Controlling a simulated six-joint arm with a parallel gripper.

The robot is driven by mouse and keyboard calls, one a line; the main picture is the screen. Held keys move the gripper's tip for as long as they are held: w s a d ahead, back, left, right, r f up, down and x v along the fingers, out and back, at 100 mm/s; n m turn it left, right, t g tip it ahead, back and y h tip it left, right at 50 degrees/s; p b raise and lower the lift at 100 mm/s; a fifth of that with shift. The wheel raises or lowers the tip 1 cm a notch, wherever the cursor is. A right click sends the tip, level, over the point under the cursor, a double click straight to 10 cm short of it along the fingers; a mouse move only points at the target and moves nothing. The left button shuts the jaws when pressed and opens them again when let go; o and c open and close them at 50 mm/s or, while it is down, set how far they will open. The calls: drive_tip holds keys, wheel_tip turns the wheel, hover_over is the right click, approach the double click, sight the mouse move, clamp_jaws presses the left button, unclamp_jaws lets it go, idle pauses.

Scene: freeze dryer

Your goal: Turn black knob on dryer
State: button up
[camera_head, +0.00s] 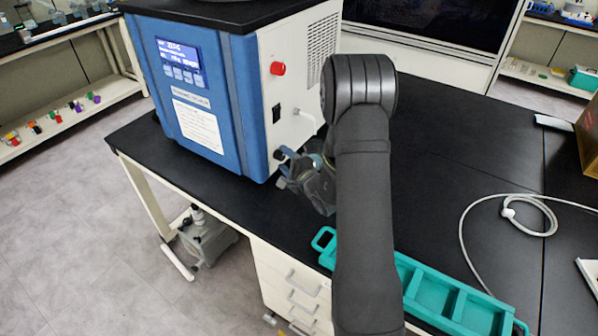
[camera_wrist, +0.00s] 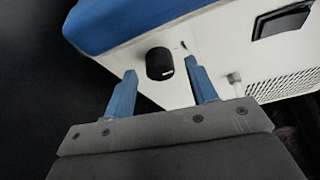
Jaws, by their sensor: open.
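The freeze dryer has a blue front (camera_head: 195,105) and a white side panel (camera_head: 300,70). The black knob (camera_wrist: 159,63) sits low on that side panel in the wrist view. In the head view my gripper (camera_head: 284,165) is at the lower part of the side panel and largely covers the knob's area. In the wrist view my gripper (camera_wrist: 162,88) is open, with one blue finger on each side of the knob's line. The knob appears between and just beyond the fingertips. Whether a finger touches it cannot be told.
A red knob (camera_head: 278,69) and a black switch (camera_head: 276,113) are higher on the side panel. The switch also shows in the wrist view (camera_wrist: 282,21). A pale spout (camera_wrist: 235,79) sticks out beside the right finger. A teal tray (camera_head: 436,287) and white hose (camera_head: 466,232) lie on the black bench.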

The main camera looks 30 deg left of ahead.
drive_tip(key=v, duration=1.6)
drive_tip(key=shift+s+d, duration=0.25)
drive_tip(key=shift+d, duration=0.1)
drive_tip(key=x, duration=1.7)
drive_tip(key=shift+w+a, duration=0.15)
drive_tip(key=shift+a, duration=0.1)
drive_tip(key=shift+d, duration=0.1)
drive_tip(key=shift+r+m+g+h, duration=0.2)
drive_tip(key=shift+m+g+h, duration=0.15)
drive_tip(key=shift+m, duration=0.85)
drive_tip(key=m+g, duration=0.1)
drive_tip(key=m, duration=0.1)
drive_tip(key=m+g+h, duration=0.1)
drive_tip(key=shift+w+r+m, duration=0.15)
drive_tip(key=shift+w+m, duration=0.05)
drive_tip(key=shift+m, duration=0.2)
drive_tip(key=shift+w+m+g+h, duration=0.15)
drive_tip(key=shift+m+g+h, duration=0.2)
drive_tip(key=shift+m+g, duration=0.95)
drive_tip(key=shift+w+m+g, duration=0.15)
drive_tip(key=shift+m+g, duration=0.6)
drive_tip(key=shift+m, duration=0.95)
